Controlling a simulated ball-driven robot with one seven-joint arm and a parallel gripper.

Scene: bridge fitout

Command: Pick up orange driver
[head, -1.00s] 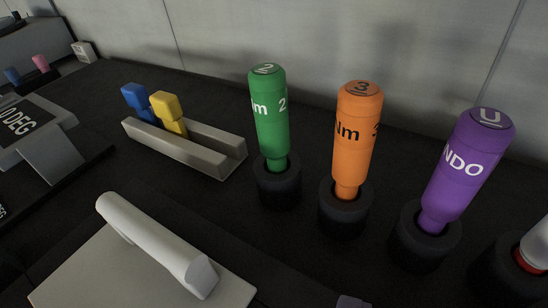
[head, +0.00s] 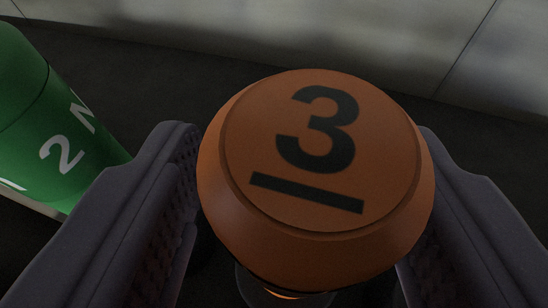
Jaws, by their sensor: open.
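The orange driver (head: 318,150) fills the middle of the head view, its top cap marked with a black underlined 3. Its lower part and its holder are mostly hidden beneath the cap. My gripper (head: 312,195) is open, with one dark ridged finger on each side of the driver. The fingers stand close to the orange handle; I cannot tell whether either one touches it.
A grey wall (head: 300,35) runs behind. The dark surface between the wall and the drivers is clear.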

